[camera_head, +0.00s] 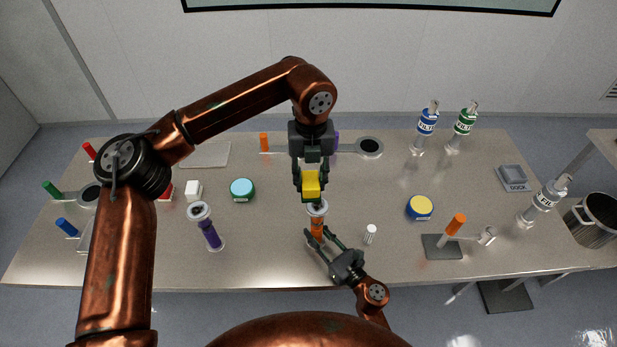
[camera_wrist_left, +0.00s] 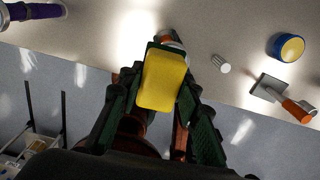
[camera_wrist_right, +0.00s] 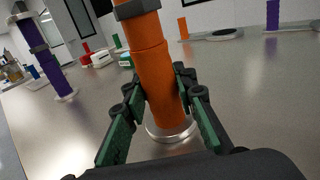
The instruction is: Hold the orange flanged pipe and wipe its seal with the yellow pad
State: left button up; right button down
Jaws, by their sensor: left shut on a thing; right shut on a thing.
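The orange flanged pipe (camera_head: 317,224) stands upright near the front edge of the table. My right gripper (camera_head: 324,241) is shut on its lower part; in the right wrist view the orange pipe (camera_wrist_right: 152,70) rises between the fingers above a metal foot flange. My left gripper (camera_head: 311,180) is shut on the yellow pad (camera_head: 311,186), pointing down over the pipe's top. In the left wrist view the pad (camera_wrist_left: 161,80) covers most of the pipe's top flange (camera_wrist_left: 168,37). The seal is hidden, and I cannot tell whether the pad touches it.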

pick_arm(q)
notch_tip(320, 180, down, 6)
jog(key=shift+d+f, duration=0.2)
jog(key=shift+d, duration=0.1)
jog(key=shift+c, duration=0.5)
jog(key=d, duration=0.3)
jog(key=shift+s+d+f, duration=0.1)
jog(key=shift+s, duration=0.05)
jog(key=shift+a, duration=2.05)
jog(key=r, duration=0.3)
jog(key=shift+w+d, duration=0.1)
jog(key=shift+w, duration=0.1)
jog(key=shift+r, duration=2.75)
pick_arm(e)
jog(key=c, duration=1.5)
grip_release()
